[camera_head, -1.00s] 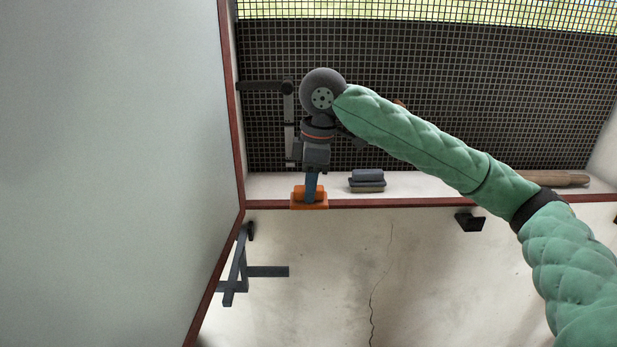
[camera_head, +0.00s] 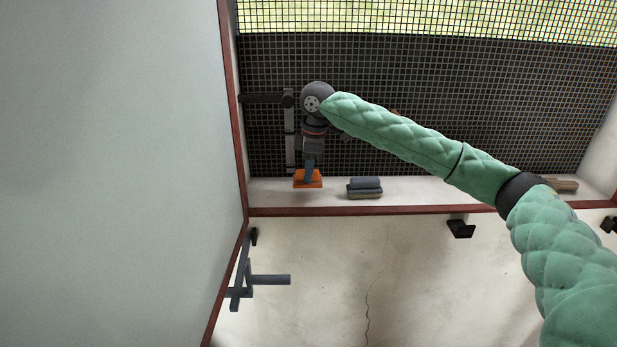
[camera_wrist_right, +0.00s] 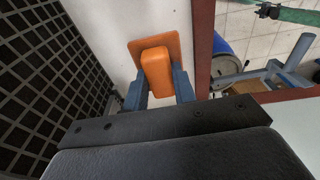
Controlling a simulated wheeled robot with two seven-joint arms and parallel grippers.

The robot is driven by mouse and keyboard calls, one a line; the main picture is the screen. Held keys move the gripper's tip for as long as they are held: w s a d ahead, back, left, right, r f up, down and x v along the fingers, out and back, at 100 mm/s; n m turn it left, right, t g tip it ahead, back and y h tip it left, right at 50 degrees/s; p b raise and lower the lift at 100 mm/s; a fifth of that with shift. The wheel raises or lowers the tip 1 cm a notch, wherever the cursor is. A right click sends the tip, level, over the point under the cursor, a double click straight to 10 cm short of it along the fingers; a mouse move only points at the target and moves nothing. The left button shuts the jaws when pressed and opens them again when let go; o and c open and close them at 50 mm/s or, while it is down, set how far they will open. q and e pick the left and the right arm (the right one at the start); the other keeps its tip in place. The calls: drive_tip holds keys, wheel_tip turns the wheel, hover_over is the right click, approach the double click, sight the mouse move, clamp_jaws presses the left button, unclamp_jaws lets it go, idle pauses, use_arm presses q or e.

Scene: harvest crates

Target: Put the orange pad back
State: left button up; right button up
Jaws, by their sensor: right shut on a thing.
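The orange pad (camera_head: 307,182) is a flat orange plate with a raised block grip, over the white ledge left of the grey-blue pad. My right gripper (camera_head: 309,171) points down with its blue fingers on the orange pad's grip. The right wrist view shows the orange pad (camera_wrist_right: 155,72) with one finger on each side of its block; my right gripper (camera_wrist_right: 158,88) is shut on it. The plate is close over or on the ledge; I cannot tell whether it touches. My left gripper is out of view.
A grey-blue pad (camera_head: 364,185) sits on the white ledge (camera_head: 430,191), with bare ledge to its right. A red-brown edge strip (camera_head: 400,211) runs along the front. Dark mesh (camera_head: 440,100) stands behind. A pale wall (camera_head: 110,170) closes the left.

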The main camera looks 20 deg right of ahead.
drive_tip(key=shift+f+p, duration=0.6)
drive_tip(key=shift+f, duration=0.25)
wheel_tip(320, 180, down, 2)
drive_tip(key=shift+f+p, duration=0.15)
drive_tip(key=shift+p, duration=1.1)
drive_tip(key=shift+w+d+f, duration=0.1)
drive_tip(key=shift+f, duration=0.05)
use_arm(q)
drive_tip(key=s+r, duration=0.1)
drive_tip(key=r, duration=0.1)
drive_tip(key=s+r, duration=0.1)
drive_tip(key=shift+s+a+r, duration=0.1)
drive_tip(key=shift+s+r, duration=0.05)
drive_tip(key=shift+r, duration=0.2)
use_arm(e)
drive_tip(key=shift+f, duration=0.2)
drive_tip(key=shift+f, duration=0.15)
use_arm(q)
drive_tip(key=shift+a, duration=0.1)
use_arm(e)
drive_tip(key=o, duration=0.9)
